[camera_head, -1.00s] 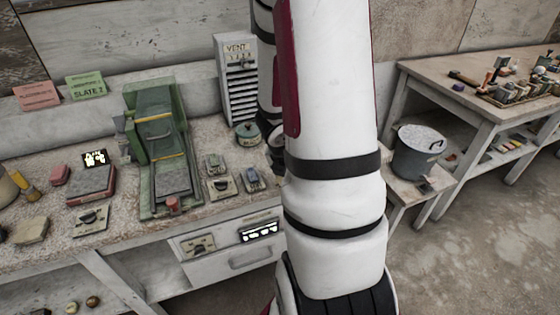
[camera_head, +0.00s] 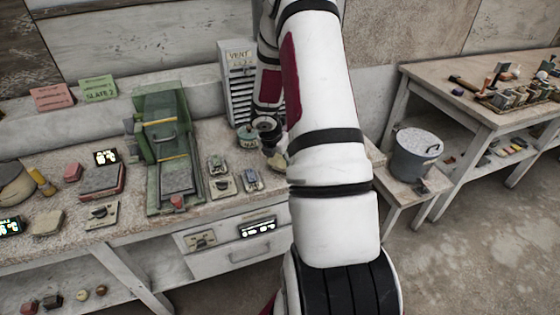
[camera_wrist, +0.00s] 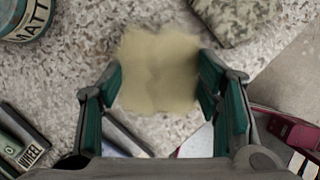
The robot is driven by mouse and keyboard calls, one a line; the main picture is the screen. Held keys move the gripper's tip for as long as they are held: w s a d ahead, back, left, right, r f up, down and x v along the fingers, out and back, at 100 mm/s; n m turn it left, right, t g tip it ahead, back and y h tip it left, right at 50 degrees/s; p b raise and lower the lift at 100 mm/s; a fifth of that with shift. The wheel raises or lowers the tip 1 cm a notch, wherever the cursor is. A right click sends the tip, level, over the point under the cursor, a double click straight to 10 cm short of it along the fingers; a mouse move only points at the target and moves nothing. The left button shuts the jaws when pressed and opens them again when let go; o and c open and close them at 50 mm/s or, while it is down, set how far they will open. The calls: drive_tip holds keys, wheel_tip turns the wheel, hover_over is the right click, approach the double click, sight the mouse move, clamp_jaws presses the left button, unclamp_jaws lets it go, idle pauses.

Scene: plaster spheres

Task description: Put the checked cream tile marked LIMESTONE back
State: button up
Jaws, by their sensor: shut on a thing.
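My gripper (camera_wrist: 160,82) has its two teal-padded fingers on either side of a plain cream-tan piece with a wavy, uneven edge (camera_wrist: 158,62). It is shut on this piece, above the speckled bench top (camera_wrist: 75,75). No LIMESTONE mark or checked pattern can be read on the piece from here. In the head view a small cream thing (camera_head: 278,162) shows beside my arm, at the right end of the bench; my arm hides most of my gripper there.
A tin marked MATT (camera_wrist: 25,22) and a mottled grey-cream slab (camera_wrist: 236,18) lie close by. A WHEEL-labelled item (camera_wrist: 22,145) and a red object (camera_wrist: 275,125) flank the fingers. A green machine (camera_head: 160,115), VENT box (camera_head: 238,75) and bucket (camera_head: 415,158) stand around.

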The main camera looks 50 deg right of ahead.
drive_tip(key=shift+f, duration=0.85)
drive_tip(key=shift+w+f, duration=0.1)
drive_tip(key=shift+f, duration=0.1)
drive_tip(key=o, duration=1.5)
drive_tip(key=shift+r, duration=0.1)
